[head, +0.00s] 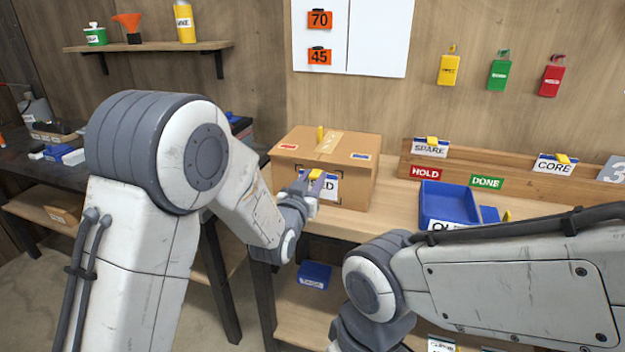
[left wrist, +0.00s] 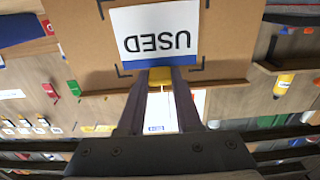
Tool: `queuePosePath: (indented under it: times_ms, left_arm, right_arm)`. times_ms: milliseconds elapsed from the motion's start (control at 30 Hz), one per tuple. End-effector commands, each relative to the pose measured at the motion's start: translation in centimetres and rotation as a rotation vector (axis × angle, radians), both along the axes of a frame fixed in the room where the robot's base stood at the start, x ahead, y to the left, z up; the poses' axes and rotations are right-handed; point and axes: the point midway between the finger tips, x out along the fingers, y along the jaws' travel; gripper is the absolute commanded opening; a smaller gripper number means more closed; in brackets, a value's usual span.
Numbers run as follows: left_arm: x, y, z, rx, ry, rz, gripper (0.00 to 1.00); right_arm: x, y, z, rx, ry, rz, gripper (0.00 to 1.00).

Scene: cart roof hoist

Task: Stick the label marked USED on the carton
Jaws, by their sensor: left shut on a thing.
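The brown carton (head: 350,177) stands on the bench, its front face towards me. The white label marked USED (left wrist: 155,35), with a blue edge and a yellow tab (left wrist: 161,76), lies over the carton's front face between black corner marks; it also shows in the head view (head: 331,187). My left gripper (head: 311,184) is shut on the yellow tab in front of the carton. Its fingers also show in the left wrist view (left wrist: 160,82). I cannot tell whether the label touches the face. My right arm shows at the right, but its gripper is out of view.
A blue tray (head: 447,203) stands on the bench right of the carton. Behind it, a wooden rack (head: 520,176) holds SPARE (head: 430,148) and CORE (head: 556,164) labels. A blue bin (head: 314,274) sits on the shelf below. Coloured tags hang on the wall.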

Motion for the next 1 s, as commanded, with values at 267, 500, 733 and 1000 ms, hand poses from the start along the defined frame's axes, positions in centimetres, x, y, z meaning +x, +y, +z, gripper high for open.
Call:
queuePosePath:
  times_ms: [267, 500, 733, 1000]
  left_arm:
    - [0.10, -0.02, 0.00, 0.000, 0.000, 0.000, 0.00]
    - [0.10, -0.03, -0.01, 0.000, 0.000, 0.000, 0.00]
    - [0.11, -0.04, 0.02, 0.000, -0.001, 0.000, 0.00]
    - [0.11, -0.04, 0.02, 0.000, -0.001, 0.000, 0.68]
  right_arm:
    - [0.00, 0.00, -0.04, 0.000, 0.000, 0.000, 0.74]
    - [0.01, 0.00, -0.10, 0.000, 0.000, 0.000, 0.74]
    - [0.01, 0.00, -0.08, 0.000, 0.000, 0.000, 0.74]
    - [0.00, -0.01, -0.09, 0.000, 0.000, 0.000, 0.74]
